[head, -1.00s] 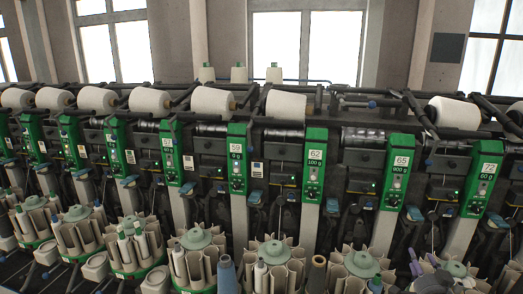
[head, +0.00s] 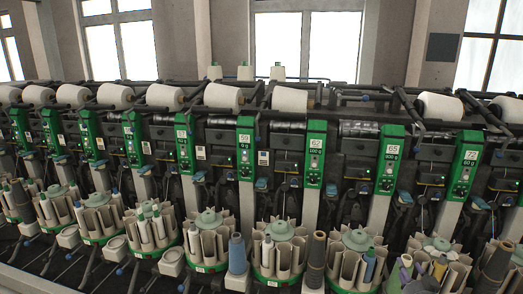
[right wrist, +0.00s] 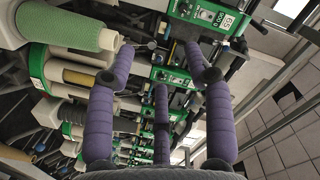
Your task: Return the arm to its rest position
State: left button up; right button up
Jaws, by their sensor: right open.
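My right gripper (right wrist: 158,62) shows in the right wrist view with its purple padded fingers spread apart. Nothing is held between them. A green post labelled 65 (right wrist: 208,12) lies beyond the fingertips in that view. My left gripper is in neither view now. The cone winder fills the head view, with green numbered posts such as 62 (head: 316,155) and 65 (head: 390,160).
White yarn cones (head: 289,98) lie along the top of the machine. Round bobbin magazines (head: 208,240) stand along its front. A green yarn cone (right wrist: 65,27) is at the upper left of the wrist view.

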jog(key=s+a+f+n+g+y+p, duration=0.1)
jog(key=s+a+f+n+g+y, duration=0.2)
jog(key=a+f, duration=0.8)
jog(key=a+f+n+g+y+p, duration=0.1)
jog(key=a+f+g+y, duration=0.25)
jog(key=a+f, duration=0.8)
jog(key=s+a+f+n+g, duration=0.2)
jog(key=s+a+f+g, duration=0.1)
jog(key=s+a+f, duration=0.2)
jog(key=s+a+f+n+g+y+p, duration=0.1)
jog(key=s+a+f+g, duration=0.2)
jog(key=s, duration=0.6)
jog(key=s+a+f+n+g+y, duration=0.1)
jog(key=s+a+f+n+g, duration=0.1)
jog(key=s+a+f, duration=0.5)
jog(key=shift+s+a+n+g, duration=0.25)
jog(key=shift+s+n+g, duration=0.05)
jog(key=shift+s+g, duration=0.3)
